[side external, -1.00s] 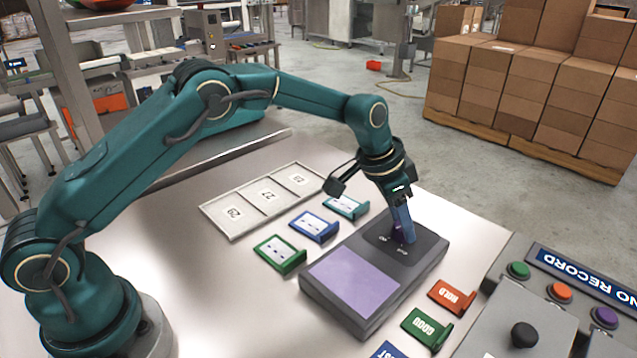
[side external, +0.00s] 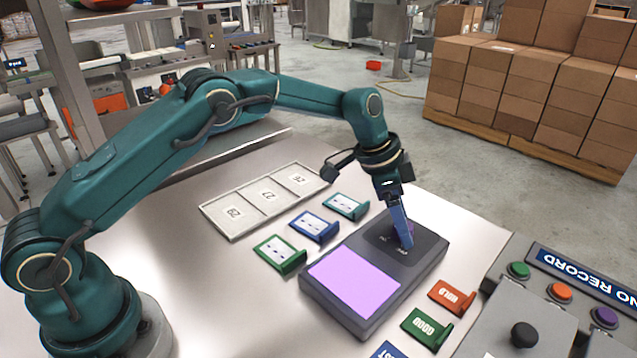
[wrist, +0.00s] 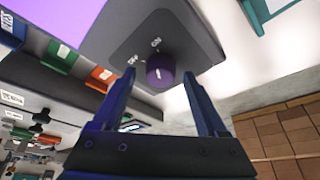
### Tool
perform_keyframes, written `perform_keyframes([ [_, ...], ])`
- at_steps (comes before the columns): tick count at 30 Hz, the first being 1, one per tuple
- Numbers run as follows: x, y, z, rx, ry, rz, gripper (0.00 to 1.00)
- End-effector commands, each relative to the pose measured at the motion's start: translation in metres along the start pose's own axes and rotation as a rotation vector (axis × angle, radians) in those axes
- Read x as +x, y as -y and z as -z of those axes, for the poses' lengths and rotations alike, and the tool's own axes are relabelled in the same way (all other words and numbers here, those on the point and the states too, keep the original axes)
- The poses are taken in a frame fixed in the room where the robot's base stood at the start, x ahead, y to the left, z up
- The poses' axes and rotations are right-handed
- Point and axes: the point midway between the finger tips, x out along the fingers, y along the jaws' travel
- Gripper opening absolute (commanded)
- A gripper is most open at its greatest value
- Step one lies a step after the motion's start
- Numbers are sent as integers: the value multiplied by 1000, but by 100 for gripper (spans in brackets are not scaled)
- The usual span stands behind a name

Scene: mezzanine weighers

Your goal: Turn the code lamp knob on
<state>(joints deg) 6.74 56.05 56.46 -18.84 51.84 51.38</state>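The code lamp box (side external: 335,305) is dark grey and stands on the table, with a wide panel (side external: 355,281) glowing bright violet. Its round purple knob (wrist: 160,72) sits on a dark plate marked OFF and ON in the wrist view, with a short white mark on its face. My gripper (side external: 405,240) points down at the knob in the side view. In the wrist view my gripper (wrist: 159,76) has its two blue fingers apart, one on each side of the knob, with gaps visible beside it. The side view mostly hides the knob behind the fingers.
Green, blue and teal tags (side external: 315,227) lie left of the box, near a three-part tray (side external: 232,215). HOLD (side external: 452,297) and GOOD (side external: 426,328) tags lie to its right. A console with coloured buttons (side external: 560,292) and a black knob stands at the right front.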

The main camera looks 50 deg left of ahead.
Motion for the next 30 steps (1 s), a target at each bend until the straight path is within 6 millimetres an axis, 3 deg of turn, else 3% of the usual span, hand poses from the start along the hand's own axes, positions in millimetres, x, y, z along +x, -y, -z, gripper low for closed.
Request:
perform_keyframes([
  [7, -6, 0, 0, -1, -1, 1, 76],
  [18, -48, 0, 0, -1, -2, 2, 76],
  [30, -55, 1, 2, 0, -7, 7, 76],
])
